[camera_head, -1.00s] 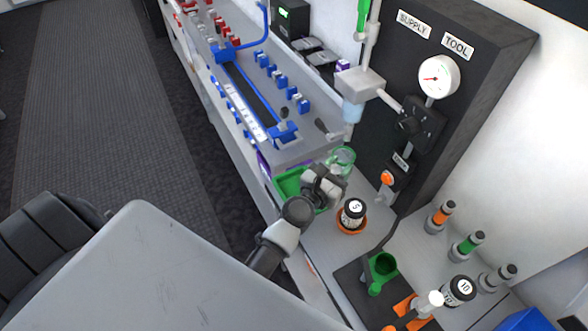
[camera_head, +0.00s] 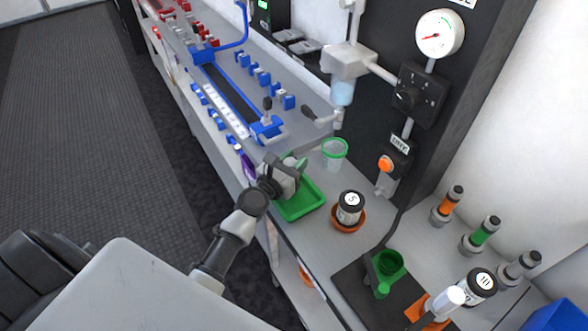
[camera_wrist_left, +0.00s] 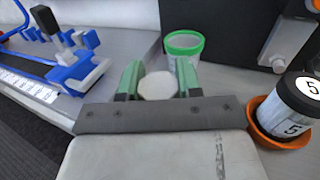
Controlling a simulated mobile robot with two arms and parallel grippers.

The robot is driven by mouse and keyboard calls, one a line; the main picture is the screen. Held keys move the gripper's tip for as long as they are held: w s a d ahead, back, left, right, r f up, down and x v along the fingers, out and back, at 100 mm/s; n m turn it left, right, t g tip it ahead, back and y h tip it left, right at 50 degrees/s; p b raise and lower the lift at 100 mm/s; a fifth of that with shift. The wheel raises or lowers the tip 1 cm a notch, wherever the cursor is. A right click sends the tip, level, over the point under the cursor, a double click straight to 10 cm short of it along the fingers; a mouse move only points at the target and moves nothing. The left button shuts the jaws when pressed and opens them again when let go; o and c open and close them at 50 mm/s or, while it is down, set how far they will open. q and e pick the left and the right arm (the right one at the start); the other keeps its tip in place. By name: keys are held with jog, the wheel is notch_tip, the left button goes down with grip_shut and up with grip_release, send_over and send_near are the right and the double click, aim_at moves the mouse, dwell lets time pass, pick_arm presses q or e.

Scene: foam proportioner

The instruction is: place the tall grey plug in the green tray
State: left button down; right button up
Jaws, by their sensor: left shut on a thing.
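The green tray (camera_head: 306,207) lies on the bench, partly hidden by my left gripper (camera_head: 292,166). That gripper is over the tray's back-left part. In the left wrist view its green-padded fingers are shut on a pale grey thing with a round face (camera_wrist_left: 158,85), seen end-on, which looks like the tall grey plug. Its lower end and its height above the tray are hidden. The tray does not show in the left wrist view. My right gripper is not in view.
A clear cup with a green rim (camera_head: 333,152) stands just behind the tray. A black-capped jar marked 5 (camera_head: 350,208) sits in an orange dish to the right. A blue fixture (camera_head: 266,128) is behind left. Several banded cylinders (camera_head: 479,236) stand at the right.

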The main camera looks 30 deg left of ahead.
pick_arm(q)
jog(key=shift+f, duration=0.2)
jog(key=c, duration=0.8)
grip_release()
jog(key=shift+r, duration=0.2)
jog(key=shift+s+a+b, duration=0.25)
jog(key=shift+s+a, duration=0.05)
jog(key=shift+s, duration=1.7)
jog(key=shift+s+a+b, duration=0.25)
jog(key=shift+s+b, duration=0.05)
jog(key=shift+s, duration=1.7)
jog(key=shift+s+a+b, duration=0.25)
jog(key=shift+s+a, duration=0.05)
jog(key=shift+s, duration=1.7)
jog(key=shift+d, duration=0.1)
